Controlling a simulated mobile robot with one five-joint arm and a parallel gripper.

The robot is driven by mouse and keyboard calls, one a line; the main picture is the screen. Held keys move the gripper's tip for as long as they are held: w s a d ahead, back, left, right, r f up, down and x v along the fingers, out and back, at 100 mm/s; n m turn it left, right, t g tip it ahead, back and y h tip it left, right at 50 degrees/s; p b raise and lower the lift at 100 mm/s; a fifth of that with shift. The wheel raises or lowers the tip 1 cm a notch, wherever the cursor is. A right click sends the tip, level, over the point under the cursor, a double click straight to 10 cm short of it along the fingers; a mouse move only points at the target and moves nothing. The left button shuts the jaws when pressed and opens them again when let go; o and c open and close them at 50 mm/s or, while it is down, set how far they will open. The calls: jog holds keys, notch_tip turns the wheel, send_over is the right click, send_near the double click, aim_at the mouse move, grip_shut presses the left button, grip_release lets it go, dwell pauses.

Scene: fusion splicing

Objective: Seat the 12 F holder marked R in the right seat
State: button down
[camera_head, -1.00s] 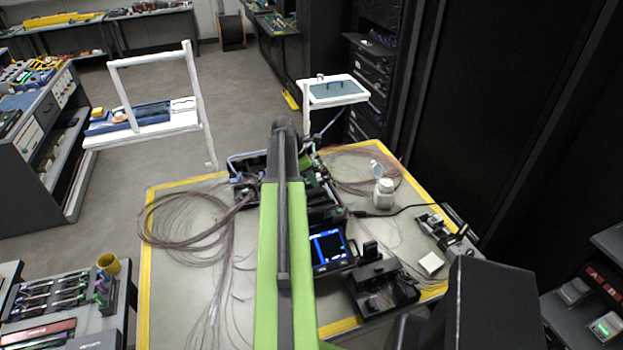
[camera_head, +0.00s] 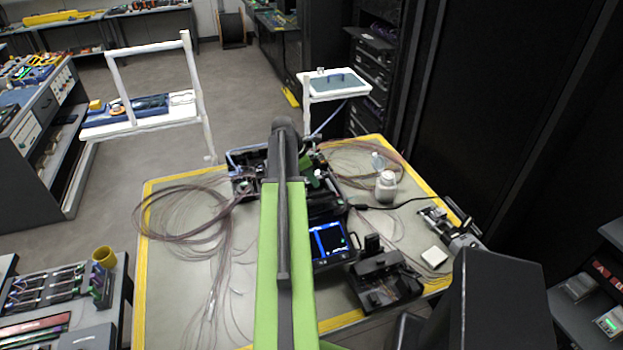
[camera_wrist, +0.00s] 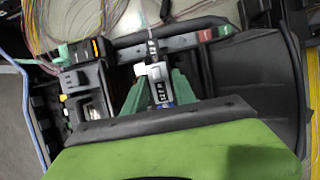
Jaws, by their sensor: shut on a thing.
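A small silver-and-white holder (camera_wrist: 157,72) with a dark label sits between the green fingers of my gripper (camera_wrist: 158,88) in the wrist view. The gripper is shut on it. The print on the label is too small to read surely. A thin fibre ribbon (camera_wrist: 152,45) runs up from the holder. The holder is over a dark machine body (camera_wrist: 265,80); I cannot tell whether it touches a seat, and the seat itself is hidden. In the head view, the splicer's lit blue screen (camera_head: 328,241) shows right of my arm, which hides the gripper.
A black tool (camera_head: 385,282) stands on the table right of the screen. A white bottle (camera_head: 386,187) and a white pad (camera_head: 434,257) are farther right. Loose fibre coils (camera_head: 185,215) lie at left.

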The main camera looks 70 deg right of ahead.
jog(key=shift+w+f, duration=0.1)
jog(key=shift+w, duration=0.05)
dwell(0.3)
jog(key=c, duration=0.9)
grip_release()
jog(key=p+v, duration=1.6)
jog(key=v, duration=0.1)
jog(key=shift+r, duration=0.3)
